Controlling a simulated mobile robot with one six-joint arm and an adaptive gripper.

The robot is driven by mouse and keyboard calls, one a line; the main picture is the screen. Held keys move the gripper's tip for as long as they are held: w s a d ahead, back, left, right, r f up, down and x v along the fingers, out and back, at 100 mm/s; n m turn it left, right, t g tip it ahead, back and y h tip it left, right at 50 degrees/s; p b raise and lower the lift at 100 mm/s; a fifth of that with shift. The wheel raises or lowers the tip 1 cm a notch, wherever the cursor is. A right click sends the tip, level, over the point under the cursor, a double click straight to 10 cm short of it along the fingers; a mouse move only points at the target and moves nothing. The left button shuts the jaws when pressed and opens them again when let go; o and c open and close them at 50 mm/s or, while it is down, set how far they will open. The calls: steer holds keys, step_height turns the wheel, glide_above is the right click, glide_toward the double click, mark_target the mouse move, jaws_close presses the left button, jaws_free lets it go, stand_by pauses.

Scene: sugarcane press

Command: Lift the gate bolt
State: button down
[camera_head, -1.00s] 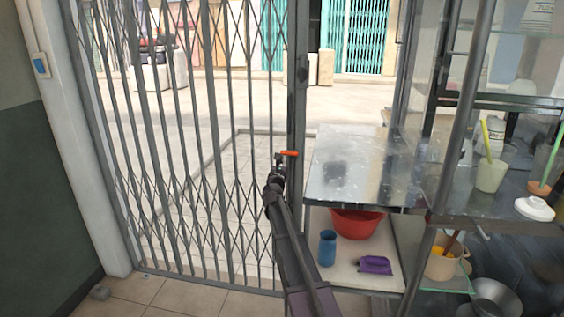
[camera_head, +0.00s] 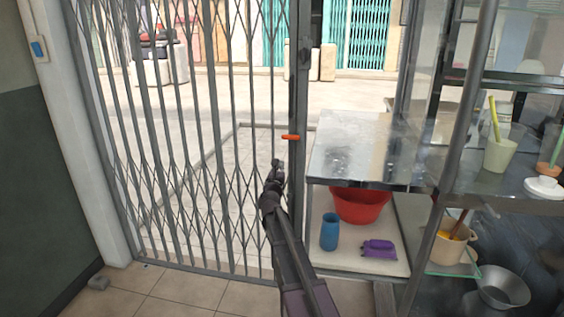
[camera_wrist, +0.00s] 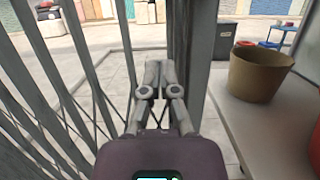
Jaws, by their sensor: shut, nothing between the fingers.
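The gate bolt shows as a small orange handle (camera_head: 291,137) on the upright post of the folding lattice gate (camera_head: 215,150). My gripper (camera_head: 277,164) is just below and left of the handle in the head view, with a small gap between them. In the wrist view my gripper (camera_wrist: 160,66) has its fingers together and empty, left of the grey gate post (camera_wrist: 182,40). The bolt handle does not show in the wrist view. The bolt's rod cannot be made out.
A metal-topped counter (camera_head: 350,145) stands right of the post. Its lower shelf holds a red basin (camera_head: 360,204), a blue cup (camera_head: 329,232) and a purple object (camera_head: 378,249). A brown bucket (camera_wrist: 258,72) shows in the wrist view. Tiled floor lies left of my arm.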

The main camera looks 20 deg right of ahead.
steer(key=shift+v, duration=1.5)
